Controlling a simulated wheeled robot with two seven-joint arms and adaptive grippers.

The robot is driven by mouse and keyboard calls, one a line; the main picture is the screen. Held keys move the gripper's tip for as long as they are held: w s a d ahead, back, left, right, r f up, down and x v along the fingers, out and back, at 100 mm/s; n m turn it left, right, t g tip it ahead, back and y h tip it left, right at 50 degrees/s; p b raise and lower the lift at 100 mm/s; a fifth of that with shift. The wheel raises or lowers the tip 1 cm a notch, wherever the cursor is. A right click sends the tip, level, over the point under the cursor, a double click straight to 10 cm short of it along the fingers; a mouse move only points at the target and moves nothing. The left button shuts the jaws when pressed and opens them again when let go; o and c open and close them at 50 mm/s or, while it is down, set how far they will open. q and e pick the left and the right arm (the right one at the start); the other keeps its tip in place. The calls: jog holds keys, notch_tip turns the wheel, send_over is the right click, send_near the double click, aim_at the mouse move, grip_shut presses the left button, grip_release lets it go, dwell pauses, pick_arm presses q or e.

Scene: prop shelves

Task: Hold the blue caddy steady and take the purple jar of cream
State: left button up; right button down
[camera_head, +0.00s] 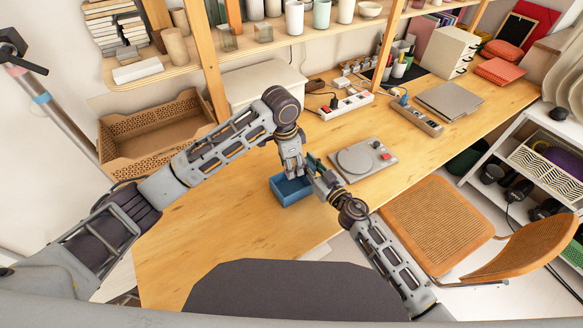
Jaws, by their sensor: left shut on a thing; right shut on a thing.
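The blue caddy (290,195) is a small open box on the wooden table, in front of my body. My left gripper (291,174) points down at its back part. It is shut, and its tips touch or overlap the caddy there; it seems to hold the caddy. My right gripper (311,160) comes in from the right at the caddy's back right corner. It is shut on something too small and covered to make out. A dark greenish part shows at its fingers. I see no purple jar; the grippers hide part of the caddy's inside.
A grey flat device (365,160) with a red knob lies right of the caddy. Power strips (345,106) and a grey laptop-like slab (449,101) lie farther back. A brown crate (155,135) stands at left. A wicker chair (437,220) is at right. The table left of the caddy is clear.

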pick_arm(q)
jog(key=shift+r, duration=0.15)
dwell(0.4)
jog(key=shift+r, duration=0.8)
pick_arm(e)
jog(key=c, duration=1.3)
grip_release()
jog(key=shift+s+d, duration=0.1)
jog(key=shift+s, duration=0.05)
jog(key=shift+v, duration=5.6)
jog(key=shift+s+d, duration=0.2)
